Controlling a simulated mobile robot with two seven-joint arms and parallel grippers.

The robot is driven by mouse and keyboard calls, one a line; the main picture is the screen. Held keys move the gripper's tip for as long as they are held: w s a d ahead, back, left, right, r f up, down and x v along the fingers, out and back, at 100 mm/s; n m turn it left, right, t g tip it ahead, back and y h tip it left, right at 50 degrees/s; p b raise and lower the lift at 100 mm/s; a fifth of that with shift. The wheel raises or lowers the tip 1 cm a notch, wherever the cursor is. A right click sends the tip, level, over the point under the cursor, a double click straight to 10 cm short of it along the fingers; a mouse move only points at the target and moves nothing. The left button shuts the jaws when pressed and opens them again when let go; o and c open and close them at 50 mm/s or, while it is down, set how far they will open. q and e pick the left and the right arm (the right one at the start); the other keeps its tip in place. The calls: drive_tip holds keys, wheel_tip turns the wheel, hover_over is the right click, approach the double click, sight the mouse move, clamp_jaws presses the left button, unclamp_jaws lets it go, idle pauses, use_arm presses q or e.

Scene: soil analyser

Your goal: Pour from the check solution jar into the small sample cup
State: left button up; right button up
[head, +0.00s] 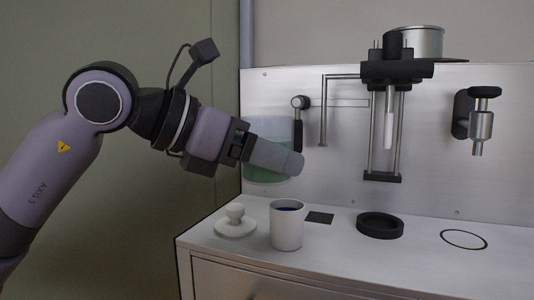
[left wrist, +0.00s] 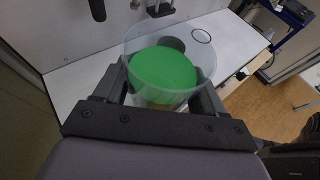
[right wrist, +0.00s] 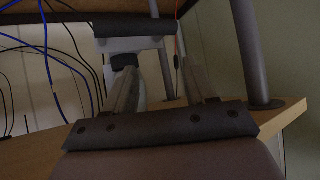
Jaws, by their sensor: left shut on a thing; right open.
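A clear jar with green liquid (head: 265,174) is held in my left gripper (head: 290,162) above the left end of the worktop. It looks upright. The left wrist view shows the jar's round mouth and green liquid (left wrist: 163,75) between the fingers. A white cup (head: 287,230) with something dark blue inside stands on the worktop, below and slightly right of the jar. No label shows which vessel is which. My right gripper (right wrist: 160,85) is open beside a wooden surface; it is outside the head view.
A white knobbed lid (head: 235,226) lies left of the cup. A small black square (head: 319,217) and a black ring (head: 380,228) lie to its right. A probe stand (head: 387,120) and a metal nozzle (head: 481,124) are on the steel back panel. Cables (right wrist: 45,60) hang near my right gripper.

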use_arm(q)
drive_tip(key=shift+r+p, duration=0.2)
drive_tip(key=shift+p, duration=0.35)
drive_tip(key=shift+a+f+g+y+p, duration=0.1)
drive_tip(key=shift+g+y+p, duration=0.2)
drive_tip(key=shift+y+p, duration=0.15)
drive_tip(key=shift+s+a+f+y+p, duration=0.2)
drive_tip(key=shift+f+y+p, duration=0.2)
drive_tip(key=shift+p, duration=0.4)
drive_tip(key=shift+f+g, duration=0.2)
drive_tip(key=shift+g, duration=0.1)
